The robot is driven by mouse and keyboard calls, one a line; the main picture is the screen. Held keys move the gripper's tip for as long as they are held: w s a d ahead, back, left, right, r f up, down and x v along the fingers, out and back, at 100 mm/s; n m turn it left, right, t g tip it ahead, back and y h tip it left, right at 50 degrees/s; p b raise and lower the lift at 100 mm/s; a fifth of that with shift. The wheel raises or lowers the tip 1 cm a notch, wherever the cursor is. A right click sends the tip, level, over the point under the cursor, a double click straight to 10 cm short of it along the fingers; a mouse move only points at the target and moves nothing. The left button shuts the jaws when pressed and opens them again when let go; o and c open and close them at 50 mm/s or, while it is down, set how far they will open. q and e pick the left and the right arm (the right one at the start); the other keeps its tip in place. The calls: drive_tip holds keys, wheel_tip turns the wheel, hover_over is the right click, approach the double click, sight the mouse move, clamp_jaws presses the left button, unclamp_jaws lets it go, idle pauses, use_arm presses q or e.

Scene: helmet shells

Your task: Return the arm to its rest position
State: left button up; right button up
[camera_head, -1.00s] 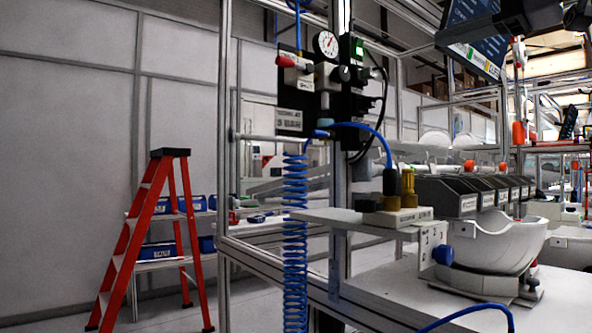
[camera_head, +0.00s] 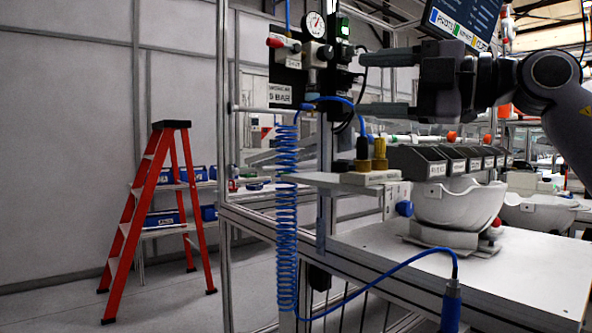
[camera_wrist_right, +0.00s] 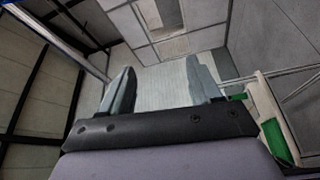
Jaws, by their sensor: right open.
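My right gripper (camera_head: 385,84) comes in from the right in the head view, high above the workbench. Its two fingers point left and stand apart, with nothing between them. In the right wrist view the two fingers (camera_wrist_right: 157,92) also stand wide apart and empty, with walls and ceiling behind them. My left gripper is not in view. A white helmet shell (camera_head: 452,208) sits on a low stand on the bench, below the right gripper and apart from it.
The white bench top (camera_head: 500,265) has free room in front. A blue coiled hose (camera_head: 287,225) hangs beside the frame post. A pressure gauge (camera_head: 314,26) is mounted left of the fingers. Dark bins (camera_head: 440,162) line the bench back. A red ladder (camera_head: 150,210) stands left.

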drive_tip(key=w+a+f+m+t+y, duration=0.1)
drive_tip(key=w+f+m+t+y, duration=0.15)
drive_tip(key=f, duration=0.95)
drive_tip(key=w+a+f+m+t+y, duration=0.15)
drive_tip(key=f+m, duration=0.25)
drive_tip(key=f, duration=0.8)
drive_tip(key=s+d+f+m+t+h, duration=0.2)
drive_tip(key=f+m+h, duration=0.35)
drive_tip(key=f, duration=0.45)
drive_tip(key=s+d+f+m+t+h, duration=0.1)
drive_tip(key=s+d+f+m+h, duration=0.25)
drive_tip(key=f+m, duration=0.4)
drive_tip(key=s+d+f+m+t+h, duration=0.2)
drive_tip(key=f+m+h, duration=0.25)
drive_tip(key=f, duration=0.75)
drive_tip(key=s+d+f+m+g+h, duration=0.3)
drive_tip(key=s+f+g, duration=0.5)
drive_tip(key=s+f, duration=1.15)
wheel_tip(320, 180, up, 15)
drive_tip(key=s+d+h+p, duration=0.1)
drive_tip(key=p, duration=1.5)
drive_tip(key=shift+s+f+n, duration=0.15)
drive_tip(key=shift+f+n, duration=0.05)
drive_tip(key=shift+n, duration=0.2)
drive_tip(key=shift+d+f+h, duration=0.1)
drive_tip(key=shift+d+h, duration=0.05)
drive_tip(key=shift+h, duration=0.1)
